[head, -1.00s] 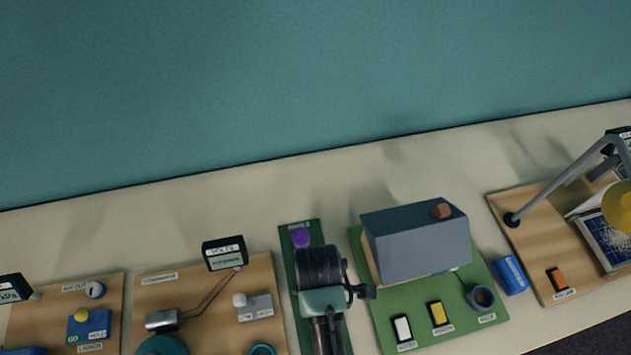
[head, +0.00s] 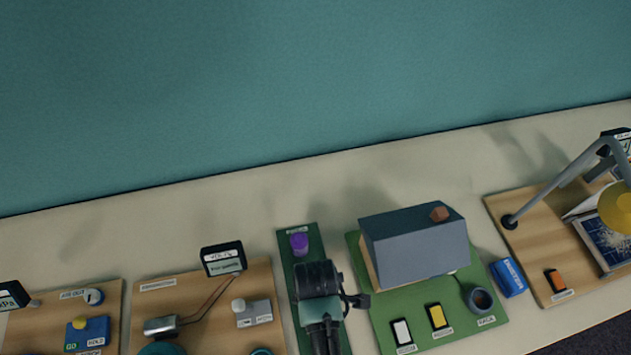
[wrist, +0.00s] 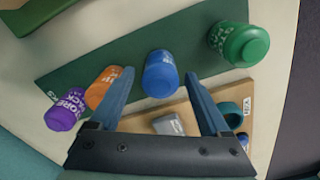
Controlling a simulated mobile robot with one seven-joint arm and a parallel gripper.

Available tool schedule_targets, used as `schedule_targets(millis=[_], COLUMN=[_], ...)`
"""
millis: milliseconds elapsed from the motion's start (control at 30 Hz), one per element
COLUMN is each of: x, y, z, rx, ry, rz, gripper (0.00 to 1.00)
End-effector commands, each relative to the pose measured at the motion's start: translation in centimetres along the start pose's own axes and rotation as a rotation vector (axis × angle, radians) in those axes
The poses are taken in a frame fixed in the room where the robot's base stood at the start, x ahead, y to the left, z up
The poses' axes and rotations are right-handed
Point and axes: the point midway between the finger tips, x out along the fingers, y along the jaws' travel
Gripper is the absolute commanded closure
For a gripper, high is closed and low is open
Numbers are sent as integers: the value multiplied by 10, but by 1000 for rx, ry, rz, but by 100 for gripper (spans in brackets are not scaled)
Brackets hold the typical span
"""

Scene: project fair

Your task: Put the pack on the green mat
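A dark green mat (head: 310,235) runs as a narrow strip under my arm; it also shows in the wrist view (wrist: 110,60). In the wrist view a purple pack (wrist: 62,112) with white lettering ending in "PACK" is at the far end of the strip. It shows in the head view (head: 299,243) too. Beside it is an orange container (wrist: 103,88), then a blue one (wrist: 161,75), then a green one (wrist: 240,44). My gripper (wrist: 160,78) is open and empty, with the blue container showing between its fingertips; whether it reaches between them I cannot tell.
A brighter green board (head: 385,325) with a grey-roofed model house (head: 415,250) stands close on the right. A wooden board (head: 185,295) with a small display is on the left. A blue box (head: 508,277) lies farther right. Bare table lies behind the strip.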

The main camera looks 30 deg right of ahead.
Motion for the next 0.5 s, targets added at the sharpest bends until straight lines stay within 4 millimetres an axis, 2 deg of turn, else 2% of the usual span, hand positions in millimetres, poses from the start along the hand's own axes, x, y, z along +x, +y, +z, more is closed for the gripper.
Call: schedule_targets(millis=[267,367,500], x=[-8,-23,-53], y=[0,1,2], z=[0,-1,-1], rx=[0,-1,-1], ry=[0,1,2], rz=[1,3,6], gripper=[19,19,19])
